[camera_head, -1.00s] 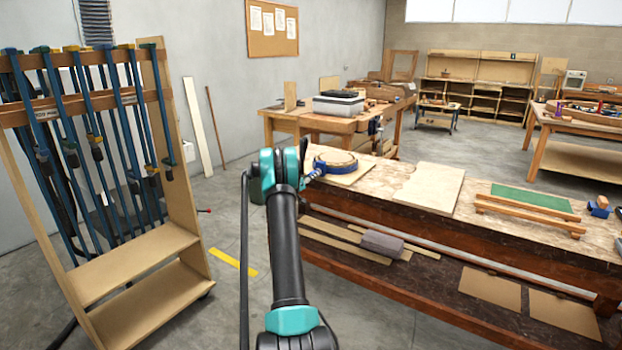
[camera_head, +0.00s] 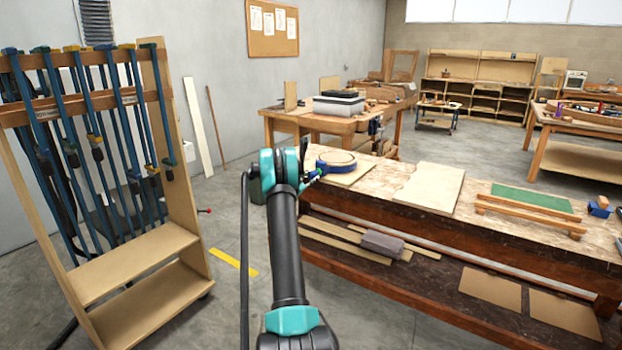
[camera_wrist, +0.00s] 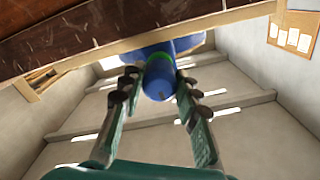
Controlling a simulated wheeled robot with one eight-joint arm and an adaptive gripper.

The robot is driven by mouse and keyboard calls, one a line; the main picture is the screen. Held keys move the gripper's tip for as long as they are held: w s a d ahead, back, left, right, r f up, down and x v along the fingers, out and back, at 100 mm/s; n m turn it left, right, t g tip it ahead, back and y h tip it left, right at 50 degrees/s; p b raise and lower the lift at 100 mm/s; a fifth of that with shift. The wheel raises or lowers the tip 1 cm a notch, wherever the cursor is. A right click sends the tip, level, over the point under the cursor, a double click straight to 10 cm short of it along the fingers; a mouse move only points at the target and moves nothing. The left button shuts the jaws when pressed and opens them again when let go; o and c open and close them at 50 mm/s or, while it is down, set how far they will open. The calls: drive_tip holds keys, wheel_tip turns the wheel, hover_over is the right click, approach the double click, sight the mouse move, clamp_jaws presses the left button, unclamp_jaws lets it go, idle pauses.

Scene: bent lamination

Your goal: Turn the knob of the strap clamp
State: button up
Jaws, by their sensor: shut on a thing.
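The strap clamp (camera_head: 322,165) is a blue band around a round wooden piece (camera_head: 337,158) on the near left end of the workbench. In the wrist view its blue knob (camera_wrist: 159,78) points toward the camera, with a green ring (camera_wrist: 160,57) behind it. My gripper (camera_wrist: 160,92) has one finger on each side of the knob and is shut on it. In the head view my arm hides most of the gripper and part of the clamp's near side.
A rack of bar clamps (camera_head: 150,270) stands at left. Open floor lies between rack and bench.

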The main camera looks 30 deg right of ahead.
drive_tip(key=m, duration=0.4)
drive_tip(key=shift+m, duration=0.4)
idle(0.4)
drive_tip(key=o, duration=1.2)
drive_tip(key=shift+c, duration=0.2)
drive_tip(key=v, duration=1.1)
drive_tip(key=shift+a, duration=0.4)
drive_tip(key=shift+s, duration=0.1)
